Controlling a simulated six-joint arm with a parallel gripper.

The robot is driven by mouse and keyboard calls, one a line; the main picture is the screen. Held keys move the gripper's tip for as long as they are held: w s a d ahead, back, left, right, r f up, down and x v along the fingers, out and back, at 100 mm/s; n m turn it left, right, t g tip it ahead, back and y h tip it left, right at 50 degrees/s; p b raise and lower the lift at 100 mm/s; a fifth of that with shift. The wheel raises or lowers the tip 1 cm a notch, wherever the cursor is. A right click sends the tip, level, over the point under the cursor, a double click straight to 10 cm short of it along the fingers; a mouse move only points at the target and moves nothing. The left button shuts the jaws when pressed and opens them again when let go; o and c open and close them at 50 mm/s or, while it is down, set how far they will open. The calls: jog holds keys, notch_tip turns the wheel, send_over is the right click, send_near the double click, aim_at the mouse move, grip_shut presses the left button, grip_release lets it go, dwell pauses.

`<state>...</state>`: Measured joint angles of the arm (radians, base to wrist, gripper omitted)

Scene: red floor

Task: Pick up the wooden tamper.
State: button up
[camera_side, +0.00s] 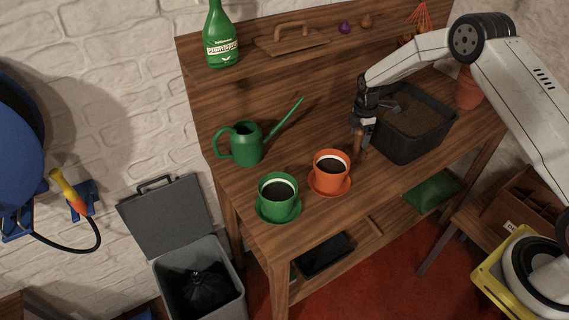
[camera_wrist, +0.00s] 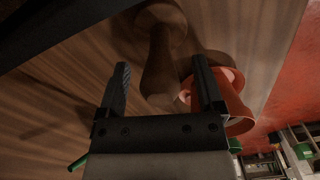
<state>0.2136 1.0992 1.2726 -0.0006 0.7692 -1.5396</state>
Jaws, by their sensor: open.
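The wooden tamper (camera_side: 359,142) stands on the wooden bench, just left of the black soil tray and behind the orange pot. My gripper (camera_side: 362,122) is right above it, and partly hides it in the side view. In the wrist view the tamper (camera_wrist: 160,70) has a slim handle and a wide round end. My gripper (camera_wrist: 160,64) is open, with one finger on each side of the handle in the picture. Gaps show between the handle and both fingers. I cannot tell how deep the handle sits between them.
The orange pot (camera_side: 329,171) on its saucer is close by, and also shows beside the right finger in the wrist view (camera_wrist: 234,108). The green pot (camera_side: 278,192) and green watering can (camera_side: 245,144) stand farther left. The black soil tray (camera_side: 408,143) stands close on the right.

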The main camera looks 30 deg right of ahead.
grip_shut()
jog(key=shift+r, duration=0.15)
jog(key=shift+r, duration=0.8)
jog(key=s+a+r, duration=0.2)
jog(key=s+r, duration=0.9)
jog(key=s, duration=0.2)
jog(key=shift+s+a, duration=0.25)
jog(key=shift+s, duration=0.15)
